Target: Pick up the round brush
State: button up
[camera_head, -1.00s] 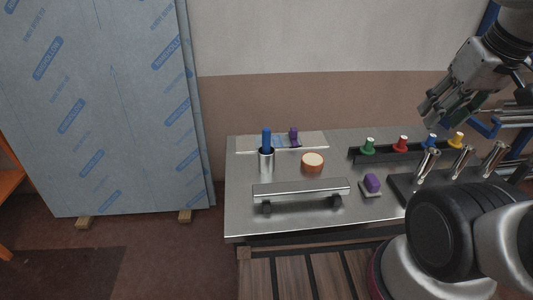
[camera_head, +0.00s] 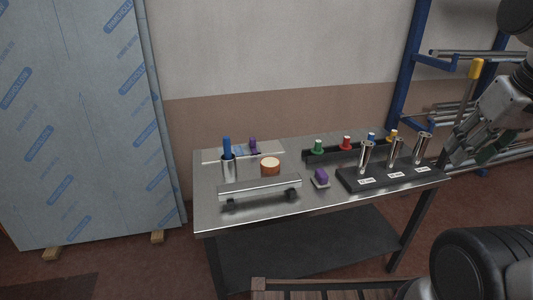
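A squat round brown piece with a pale top (camera_head: 270,166) sits on the metal table, just right of the metal cup. It is the roundest item there, but I cannot tell surely that it is the round brush. A blue-handled item (camera_head: 227,147) stands upright in the metal cup (camera_head: 229,168); its lower part is hidden. My gripper (camera_head: 468,158) is at the right of the view, beyond the table's right end and well apart from both. Its fingers look spread, with nothing visible between them.
A blue rack (camera_head: 408,70) stands behind right. A wrapped panel (camera_head: 75,120) leans at left.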

aim_at(227, 144)
jog(key=j+z, duration=0.4)
jog(key=j, duration=0.2)
jog(key=j+z, duration=0.35)
jog(key=j, duration=3.15)
jog(key=i+j, duration=0.1)
jog(key=j, duration=0.3)
